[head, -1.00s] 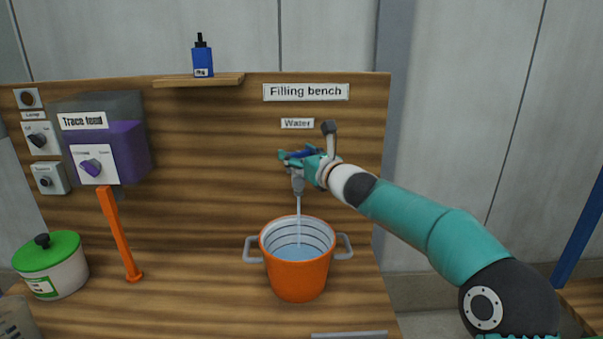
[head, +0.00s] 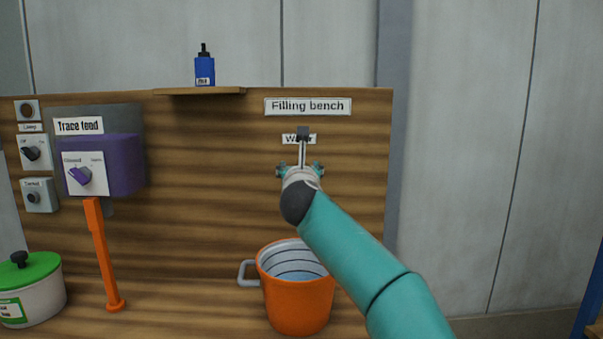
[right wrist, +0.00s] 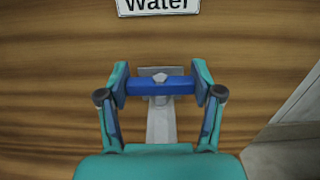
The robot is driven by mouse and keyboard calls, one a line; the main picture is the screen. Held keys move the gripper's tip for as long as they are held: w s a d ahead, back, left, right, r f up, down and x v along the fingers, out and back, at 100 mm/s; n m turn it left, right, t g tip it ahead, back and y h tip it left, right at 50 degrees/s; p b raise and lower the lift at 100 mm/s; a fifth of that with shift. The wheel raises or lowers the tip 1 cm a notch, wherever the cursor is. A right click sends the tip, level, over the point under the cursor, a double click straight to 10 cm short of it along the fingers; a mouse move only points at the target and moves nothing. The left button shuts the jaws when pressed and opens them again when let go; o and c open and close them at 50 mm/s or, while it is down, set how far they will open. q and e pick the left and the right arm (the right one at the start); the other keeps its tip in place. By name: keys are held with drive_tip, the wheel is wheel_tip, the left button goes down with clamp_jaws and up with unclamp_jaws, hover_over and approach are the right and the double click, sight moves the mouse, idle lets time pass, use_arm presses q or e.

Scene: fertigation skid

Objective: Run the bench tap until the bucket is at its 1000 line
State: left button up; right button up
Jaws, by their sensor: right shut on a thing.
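The orange bucket (head: 295,306) stands upright on the bench below the tap. Bluish water (head: 290,274) lies inside it, with several dark lines on the pale inner wall above the water. I cannot read which line is which. In the right wrist view the grey tap (right wrist: 160,122) has a blue cross handle (right wrist: 160,86). My right gripper (right wrist: 161,88) is shut on this handle, with one finger at each end. In the head view my right gripper (head: 301,172) and arm cover most of the tap and its outlet. No stream is visible there now. My left gripper is out of view.
A Water label (head: 290,139) and a Filling bench sign (head: 308,106) are on the wooden back panel. A blue bottle (head: 205,66) stands on a small shelf. The purple Trace feed box (head: 112,165), an orange post (head: 105,255) and a green-lidded pot (head: 35,298) are at left.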

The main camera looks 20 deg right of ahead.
drive_tip(key=shift+f, duration=0.15)
drive_tip(key=o, duration=1.2)
drive_tip(key=shift+c, duration=0.2)
drive_tip(key=shift+s, duration=0.2)
drive_tip(key=shift+s+a, duration=0.25)
drive_tip(key=shift+s, duration=0.3)
drive_tip(key=v, duration=1)
drive_tip(key=shift+s, duration=0.2)
drive_tip(key=shift+a, duration=0.1)
